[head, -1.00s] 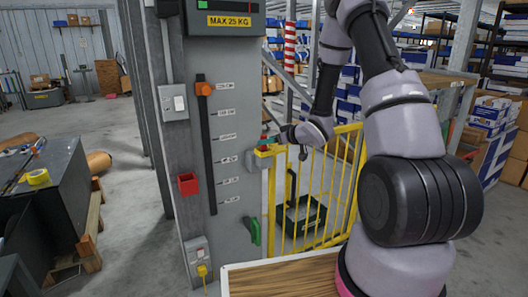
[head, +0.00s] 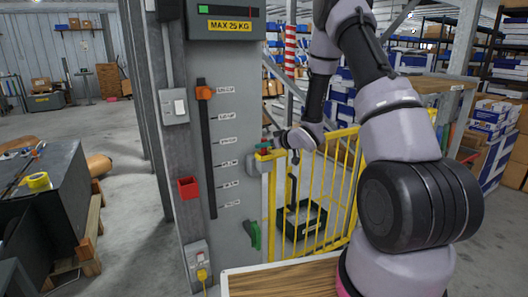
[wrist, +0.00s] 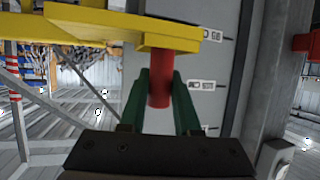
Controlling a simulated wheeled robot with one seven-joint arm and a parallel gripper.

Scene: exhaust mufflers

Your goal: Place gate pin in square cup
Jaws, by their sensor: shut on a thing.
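The red gate pin (wrist: 159,92) is between the two green fingers of my gripper (wrist: 160,78) in the wrist view. My gripper is shut on it. One end of the pin meets a yellow bracket (wrist: 120,32); how deep it sits there is hidden. In the head view my gripper (head: 265,145) is at the yellow gate's (head: 322,185) upper left corner, just above the bracket; the pin is too small to make out.
A grey panel (head: 228,150) with labels, a black slot and an orange knob (head: 204,93) stands between gripper and cup. A switch box (head: 173,106) is above the cup. A green handle (head: 252,233) sticks out low on the panel. A dark bin (head: 302,220) is behind the gate.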

